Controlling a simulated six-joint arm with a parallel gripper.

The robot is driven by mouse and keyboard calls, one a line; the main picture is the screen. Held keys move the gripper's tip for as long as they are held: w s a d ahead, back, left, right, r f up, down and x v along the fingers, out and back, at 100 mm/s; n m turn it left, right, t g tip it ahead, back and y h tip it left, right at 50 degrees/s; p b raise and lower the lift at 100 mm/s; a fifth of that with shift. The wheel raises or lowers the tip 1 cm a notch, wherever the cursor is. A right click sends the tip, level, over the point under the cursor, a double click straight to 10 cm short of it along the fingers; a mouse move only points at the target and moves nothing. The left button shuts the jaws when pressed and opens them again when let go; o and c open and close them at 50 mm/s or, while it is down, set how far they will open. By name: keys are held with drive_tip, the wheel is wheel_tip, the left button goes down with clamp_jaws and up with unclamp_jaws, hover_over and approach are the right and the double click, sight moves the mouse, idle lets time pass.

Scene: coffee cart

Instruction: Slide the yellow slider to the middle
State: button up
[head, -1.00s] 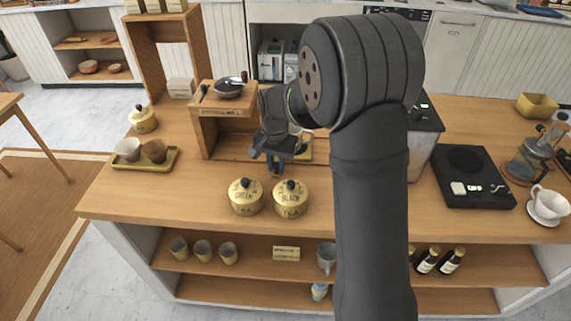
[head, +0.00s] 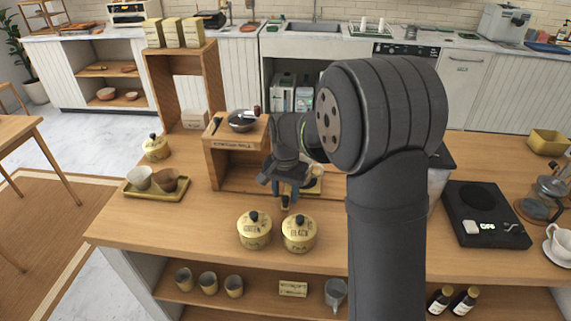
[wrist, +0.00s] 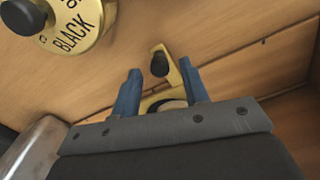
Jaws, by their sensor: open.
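A yellow part with a dark rounded knob (wrist: 159,65) lies on the wooden counter between and just beyond my fingertips in the wrist view. I take it for the yellow slider, but its full shape is hidden by my gripper. My gripper (wrist: 160,78) is open, with its two blue fingers on either side of the knob and nothing held. In the head view my gripper (head: 287,196) points down at the counter, behind two yellow canisters. A yellow piece (head: 312,187) shows partly behind it. I cannot tell whether the fingers touch the slider.
The green-tea canister (head: 254,230) and black-tea canister (head: 299,233) stand in front of my gripper. A wooden shelf box (head: 212,160) stands to the left, with a pan on top. A black scale (head: 484,215) sits on the right. The counter's left front is clear.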

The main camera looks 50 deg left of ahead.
wheel_tip(320, 180, up, 15)
drive_tip(key=shift+f, duration=0.15)
idle(0.7)
wheel_tip(320, 180, down, 17)
drive_tip(key=shift+f, duration=0.1)
idle(0.4)
drive_tip(key=o, duration=1.3)
wheel_tip(320, 180, up, 7)
drive_tip(key=w+n+t+y, duration=0.1)
drive_tip(key=w, duration=0.1)
drive_tip(key=shift+w, duration=0.2)
wheel_tip(320, 180, up, 8)
drive_tip(key=w+d+n+t+y, duration=0.1)
drive_tip(key=w+n+t+y, duration=0.1)
drive_tip(key=x, duration=0.9)
drive_tip(key=shift+w+a+f, duration=0.15)
drive_tip(key=shift+w+a, duration=0.05)
drive_tip(key=shift+w, duration=0.25)
